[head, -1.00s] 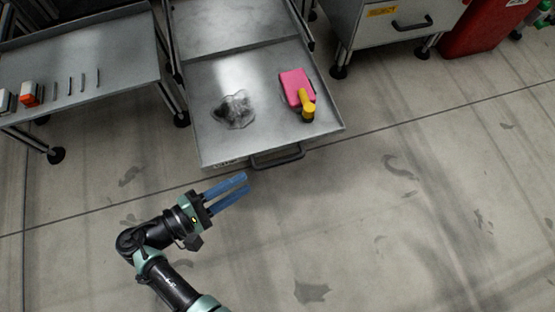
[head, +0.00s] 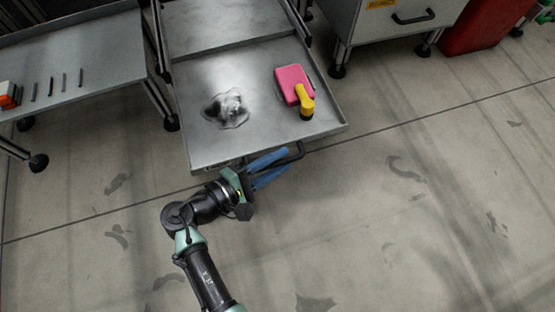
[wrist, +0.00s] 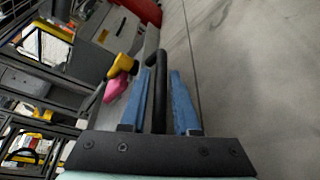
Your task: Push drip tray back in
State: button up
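The drip tray (head: 200,150) is a shallow grey metal tray pulled out from its stand, with a black bar handle (head: 298,152) on its front edge. A dark wet-looking patch (head: 228,108), a pink block (head: 290,80) and a yellow and black item (head: 305,101) are on it. My gripper (head: 279,168) is at the tray's front edge by the handle. In the wrist view, the two blue fingers of my gripper (wrist: 166,95) are apart, with the black handle (wrist: 159,95) between them. A gap shows on both sides of the handle.
A grey side table (head: 100,60) with small tools stands on the left. A grey drawer cabinet (head: 385,40) and a red container (head: 475,30) stand at the back right. The concrete floor (head: 430,210) in front and to the right is clear.

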grip_shut()
dwell(1.3)
